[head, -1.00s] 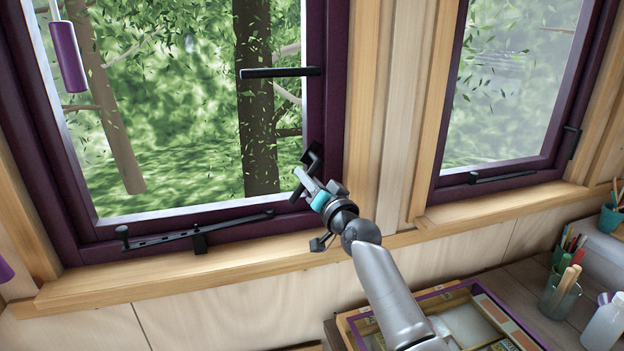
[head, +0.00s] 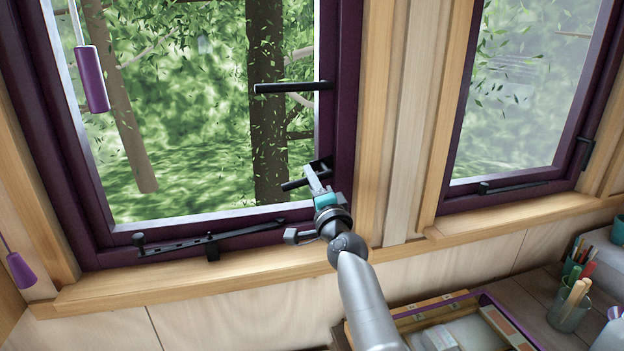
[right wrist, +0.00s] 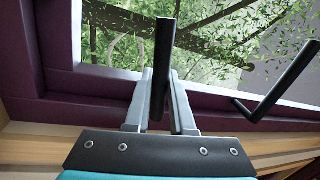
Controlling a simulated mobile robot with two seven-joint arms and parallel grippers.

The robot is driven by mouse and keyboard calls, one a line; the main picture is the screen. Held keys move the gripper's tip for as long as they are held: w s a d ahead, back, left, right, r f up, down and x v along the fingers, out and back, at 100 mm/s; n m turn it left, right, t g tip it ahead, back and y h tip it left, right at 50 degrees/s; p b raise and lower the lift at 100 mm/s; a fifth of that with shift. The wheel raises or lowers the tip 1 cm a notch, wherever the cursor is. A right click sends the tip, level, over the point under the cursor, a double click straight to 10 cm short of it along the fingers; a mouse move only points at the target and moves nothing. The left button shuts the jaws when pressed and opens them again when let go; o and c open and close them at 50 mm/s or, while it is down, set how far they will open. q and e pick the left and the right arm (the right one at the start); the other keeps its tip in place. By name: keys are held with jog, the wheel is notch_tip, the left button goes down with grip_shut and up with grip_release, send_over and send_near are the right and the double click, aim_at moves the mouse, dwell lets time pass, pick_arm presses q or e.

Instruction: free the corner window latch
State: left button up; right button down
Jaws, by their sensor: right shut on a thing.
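The purple-framed left window (head: 345,120) has two black latch handles on its right side. The lower, corner latch (head: 293,185) points left and slightly down across the glass. My right gripper (head: 315,182) is at this handle. In the right wrist view, the black latch bar (right wrist: 163,60) runs between the two grey fingers of my right gripper (right wrist: 162,100), which are shut on it. The upper latch (head: 290,87) sticks out left, nearly level; it also shows in the right wrist view (right wrist: 282,85), apart from the fingers. My left gripper is not in view.
A black stay bar (head: 210,239) lies along the window's bottom rail above the wooden sill (head: 180,280). A purple cylinder (head: 92,80) hangs at the left. A tray (head: 480,305) and a glass of sticks (head: 569,308) stand at the lower right.

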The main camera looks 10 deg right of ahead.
jog(key=shift+r+m, duration=0.1)
jog(key=shift+m, duration=0.2)
jog(key=c, duration=1.1)
grip_release()
jog(key=shift+o, duration=0.2)
jog(key=shift+s, duration=0.5)
jog(key=a+v, duration=0.1)
jog(key=v, duration=1.3)
jog(key=shift+s+d, duration=0.15)
jog(key=shift+d, duration=0.35)
